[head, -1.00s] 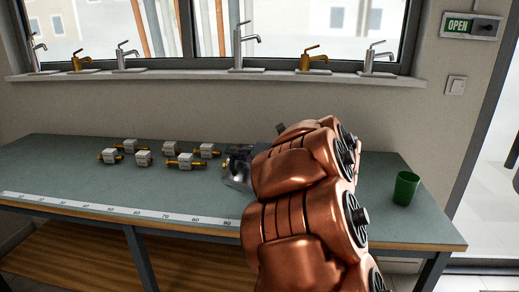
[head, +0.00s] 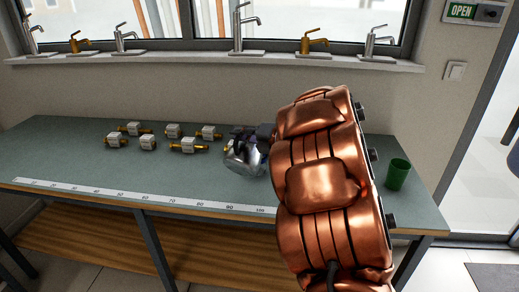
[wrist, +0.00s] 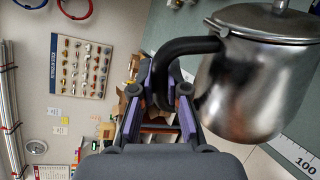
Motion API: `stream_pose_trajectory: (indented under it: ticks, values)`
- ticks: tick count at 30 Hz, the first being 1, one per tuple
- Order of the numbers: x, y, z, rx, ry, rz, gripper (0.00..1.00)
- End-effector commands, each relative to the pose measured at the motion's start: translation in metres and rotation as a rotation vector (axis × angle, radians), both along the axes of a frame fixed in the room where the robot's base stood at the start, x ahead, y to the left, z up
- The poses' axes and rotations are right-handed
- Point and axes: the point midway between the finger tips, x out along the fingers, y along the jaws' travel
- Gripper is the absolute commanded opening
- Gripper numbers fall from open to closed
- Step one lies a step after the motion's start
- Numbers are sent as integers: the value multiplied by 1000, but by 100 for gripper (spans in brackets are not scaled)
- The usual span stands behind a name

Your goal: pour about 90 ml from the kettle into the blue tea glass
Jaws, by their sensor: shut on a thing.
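The kettle (wrist: 255,85) is shiny metal with a lid and a black handle (wrist: 190,46). My gripper (wrist: 160,95) is shut on that handle in the wrist view. In the head view the kettle (head: 243,160) shows at the middle of the bench, partly hidden by my gripper (head: 250,135) and copper arm. I cannot tell whether its base touches the bench. Its spout is not clear. No blue tea glass shows in any view; my arm covers part of the bench.
A green cup (head: 398,174) stands at the bench's right end. Several small valve fittings (head: 148,142) lie on the left half of the bench (head: 70,160). A white ruler strip (head: 150,197) runs along the front edge. Faucets (head: 240,28) stand on the sill behind.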

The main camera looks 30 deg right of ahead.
Motion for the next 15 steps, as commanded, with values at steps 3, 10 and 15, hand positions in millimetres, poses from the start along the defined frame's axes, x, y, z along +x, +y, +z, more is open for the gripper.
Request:
stream_pose_trajectory:
  ticks: [3,10,15]
  values:
    - [2,-2,8,19,9,0,0]
    - [5,-7,13,56,34,0,0]
    - [7,-10,13,79,49,0,0]
